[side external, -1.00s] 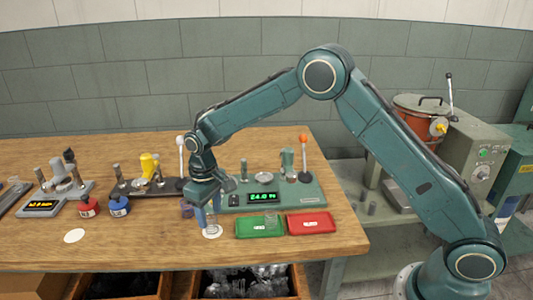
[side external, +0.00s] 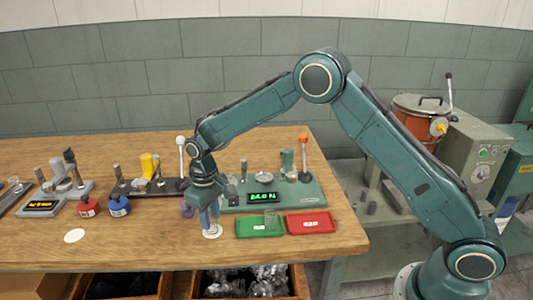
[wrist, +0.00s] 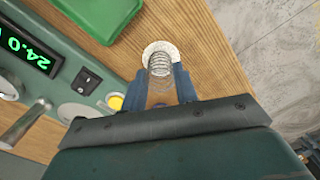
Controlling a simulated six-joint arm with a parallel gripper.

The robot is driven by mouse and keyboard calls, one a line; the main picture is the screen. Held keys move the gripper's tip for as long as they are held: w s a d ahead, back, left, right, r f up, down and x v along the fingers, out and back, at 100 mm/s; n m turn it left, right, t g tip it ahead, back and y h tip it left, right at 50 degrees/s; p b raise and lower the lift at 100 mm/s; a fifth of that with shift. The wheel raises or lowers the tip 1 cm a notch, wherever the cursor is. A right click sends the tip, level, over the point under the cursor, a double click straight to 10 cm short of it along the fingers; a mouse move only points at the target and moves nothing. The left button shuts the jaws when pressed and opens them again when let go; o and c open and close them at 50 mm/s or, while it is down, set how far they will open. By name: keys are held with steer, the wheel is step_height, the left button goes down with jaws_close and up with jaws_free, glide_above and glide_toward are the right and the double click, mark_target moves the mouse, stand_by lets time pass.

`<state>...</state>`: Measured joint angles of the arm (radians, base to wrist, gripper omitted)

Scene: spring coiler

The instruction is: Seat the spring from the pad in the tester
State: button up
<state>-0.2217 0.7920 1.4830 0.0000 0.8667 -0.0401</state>
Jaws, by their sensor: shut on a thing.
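The spring (wrist: 159,63) is a thin wire coil between the two blue fingers of my gripper (wrist: 160,75) in the wrist view. The round white pad (wrist: 152,47) lies just beyond its end. In the side view my gripper (side external: 210,222) points down over the pad (side external: 212,235) and is shut on the spring, which the fingers mostly hide there. I cannot tell whether the spring still touches the pad. The tester (side external: 232,207) is a green base behind my gripper, with a lit display (side external: 263,198), a round metal seat (side external: 291,177) and an orange-knobbed lever (side external: 304,150).
The table's front edge is close.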

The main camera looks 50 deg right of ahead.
steer(key=shift+r, duration=0.35)
steer(key=shift+r, duration=0.25)
steer(key=shift+r, duration=0.1)
stand_by(0.5)
steer(key=shift+r, duration=1.15)
steer(key=w+d+m, duration=0.1)
steer(key=d, duration=0.2)
steer(key=w+d+r, duration=0.1)
steer(key=d, duration=0.3)
steer(key=w+d+r+m, duration=0.1)
steer(key=d, duration=0.2)
steer(key=shift+d+r+m, duration=0.2)
steer(key=shift+d+m, duration=0.1)
steer(key=shift+d, duration=0.1)
steer(key=d+r+m, duration=0.3)
steer(key=d, duration=1.1)
steer(key=shift+r, duration=0.15)
